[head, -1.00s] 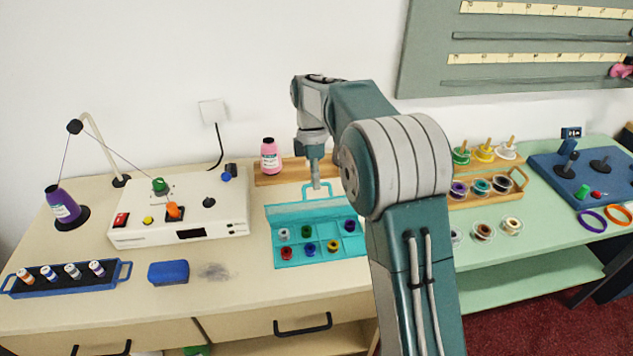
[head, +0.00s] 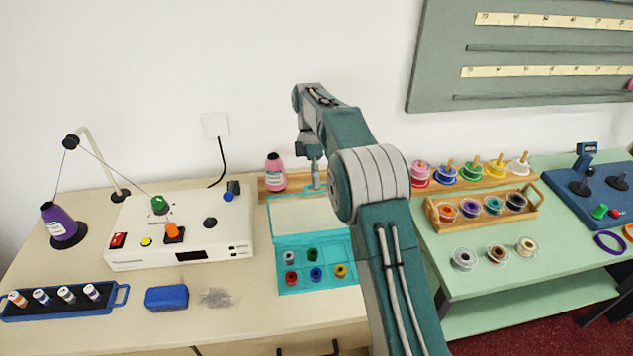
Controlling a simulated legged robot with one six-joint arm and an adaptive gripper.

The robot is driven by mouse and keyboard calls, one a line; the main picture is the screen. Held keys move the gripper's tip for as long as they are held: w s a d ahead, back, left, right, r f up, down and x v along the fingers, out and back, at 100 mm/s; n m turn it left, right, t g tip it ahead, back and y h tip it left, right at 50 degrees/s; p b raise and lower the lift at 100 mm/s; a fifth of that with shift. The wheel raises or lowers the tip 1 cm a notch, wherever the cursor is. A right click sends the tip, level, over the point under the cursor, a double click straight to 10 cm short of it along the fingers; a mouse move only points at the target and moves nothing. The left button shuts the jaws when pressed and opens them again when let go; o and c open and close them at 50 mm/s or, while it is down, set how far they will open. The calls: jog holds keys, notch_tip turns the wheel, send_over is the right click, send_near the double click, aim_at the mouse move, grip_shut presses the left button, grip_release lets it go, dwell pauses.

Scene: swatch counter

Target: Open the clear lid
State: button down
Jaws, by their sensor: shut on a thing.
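A teal box (head: 317,287) with several colored bobbins in its compartments sits on the beige counter, left of my arm. Its clear lid (head: 298,214), edged in teal, is raised along the back of the box and leans backward, away from the bobbins. The teal lid handle (head: 312,188) is at the lid's top edge. My gripper (head: 317,183) points down at this handle and is shut on it. My arm hides the right part of the lid and box.
A white winding machine (head: 182,251) stands to the left. A wooden holder (head: 487,216) with spools is to the right. A blue block (head: 166,298) lies front left.

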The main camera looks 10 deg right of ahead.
jog(key=shift+w+f+g, duration=0.2)
jog(key=shift+w+g, duration=0.05)
jog(key=shift+g, duration=0.05)
dwell(0.4)
jog(key=c, duration=0.7)
grip_release()
jog(key=shift+a, duration=0.1)
jog(key=shift+r, duration=0.1)
